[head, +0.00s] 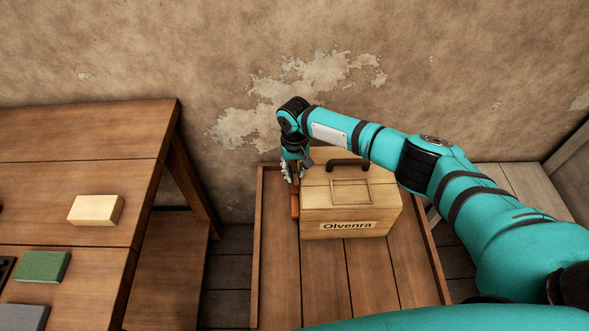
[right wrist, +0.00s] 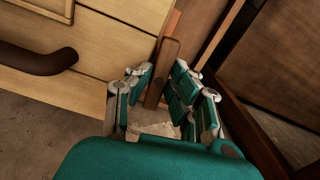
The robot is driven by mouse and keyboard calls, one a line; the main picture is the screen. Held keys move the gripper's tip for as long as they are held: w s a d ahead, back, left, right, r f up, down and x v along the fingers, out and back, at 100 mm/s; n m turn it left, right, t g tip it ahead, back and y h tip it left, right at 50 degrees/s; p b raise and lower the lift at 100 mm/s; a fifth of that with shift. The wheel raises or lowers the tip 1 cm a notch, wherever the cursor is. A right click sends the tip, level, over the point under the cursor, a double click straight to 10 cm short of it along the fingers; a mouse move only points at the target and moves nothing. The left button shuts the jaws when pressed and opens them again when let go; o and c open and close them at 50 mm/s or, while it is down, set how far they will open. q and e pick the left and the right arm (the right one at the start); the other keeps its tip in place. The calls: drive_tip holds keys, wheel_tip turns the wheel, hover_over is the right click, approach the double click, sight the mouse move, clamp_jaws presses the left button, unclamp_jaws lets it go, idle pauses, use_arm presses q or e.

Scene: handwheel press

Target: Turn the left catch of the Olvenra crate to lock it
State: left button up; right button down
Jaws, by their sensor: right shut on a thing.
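The Olvenra crate (head: 385,213) is a pale wooden box with its name on the front and a dark curved handle (head: 347,163) on top. The handle also shows in the right wrist view (right wrist: 35,60). The left catch (head: 295,204) is a reddish-brown wooden bar at the crate's left side. My right gripper (head: 291,177) reaches down from above at that side. In the right wrist view its fingers (right wrist: 164,72) are shut on the catch (right wrist: 163,74), one on each side. The catch's far end is partly hidden. My left gripper is not in view.
The crate stands on a brown tray-like wooden surface with a raised rim (head: 257,240). At the left, a wooden table (head: 60,180) holds a pale block (head: 95,210), a green block (head: 40,267) and a grey block (head: 22,317). A worn plaster wall (head: 200,60) stands behind.

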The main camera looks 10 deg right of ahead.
sight(296, 172)
drive_tip(key=n, duration=0.4)
drive_tip(key=shift+p, duration=0.4)
drive_tip(key=n, duration=0.4)
drive_tip(key=shift+d, duration=0.1)
drive_tip(key=n, duration=0.4)
drive_tip(key=shift+d, duration=0.1)
drive_tip(key=shift+w+n, duration=0.15)
drive_tip(key=shift+n, duration=2.35)
drive_tip(key=c, duration=1.2)
unclamp_jaws()
drive_tip(key=shift+c, duration=0.2)
drive_tip(key=shift+r, duration=0.1)
wheel_tip(296, 172, up, 12)
